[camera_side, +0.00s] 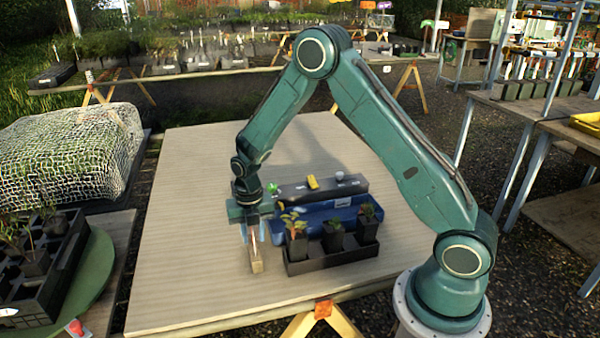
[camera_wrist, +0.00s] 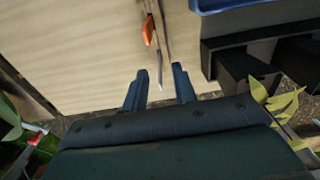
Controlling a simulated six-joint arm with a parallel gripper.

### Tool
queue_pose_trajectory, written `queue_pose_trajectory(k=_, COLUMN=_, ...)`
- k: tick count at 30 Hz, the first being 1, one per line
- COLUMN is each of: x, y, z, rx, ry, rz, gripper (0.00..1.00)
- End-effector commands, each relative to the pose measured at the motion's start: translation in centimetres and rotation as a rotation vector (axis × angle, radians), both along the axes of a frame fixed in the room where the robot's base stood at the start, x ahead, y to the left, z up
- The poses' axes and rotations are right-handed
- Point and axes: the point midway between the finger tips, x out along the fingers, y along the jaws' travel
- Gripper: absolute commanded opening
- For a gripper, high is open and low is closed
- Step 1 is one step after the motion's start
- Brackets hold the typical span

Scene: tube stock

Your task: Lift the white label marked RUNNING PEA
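My gripper (camera_side: 252,233) points down over the left part of the table, left of the black pot tray. In the wrist view its two fingers (camera_wrist: 160,88) stand apart, so it is open. A small wooden block (camera_side: 257,262) stands on the table just below the fingers. A thin upright piece with a pale end (camera_wrist: 160,84) shows between the fingers in the wrist view. It is seen nearly edge-on, and I cannot tell whether it is the RUNNING PEA label. A white label (camera_side: 342,203) shows at the blue tray (camera_side: 312,212). No lettering is readable.
A black tray (camera_side: 330,260) with potted seedlings stands close right of my gripper. Behind the blue tray is a dark box (camera_side: 320,187) with a yellow item (camera_side: 313,182) on top. An orange piece (camera_wrist: 147,30) lies ahead in the wrist view. The table's left side is clear.

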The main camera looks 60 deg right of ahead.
Motion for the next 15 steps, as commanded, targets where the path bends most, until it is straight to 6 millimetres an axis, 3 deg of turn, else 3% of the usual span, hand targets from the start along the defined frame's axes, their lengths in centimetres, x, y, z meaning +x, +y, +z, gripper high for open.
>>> queue_pose_trajectory(k=6, x=0.0, y=0.0, z=-2.5, rx=0.0, ry=0.001, rz=0.0, gripper=0.28)
queue_pose_trajectory(k=15, x=0.1, y=0.0, z=-3.6, rx=0.0, ry=-0.001, rz=0.0, gripper=0.28)
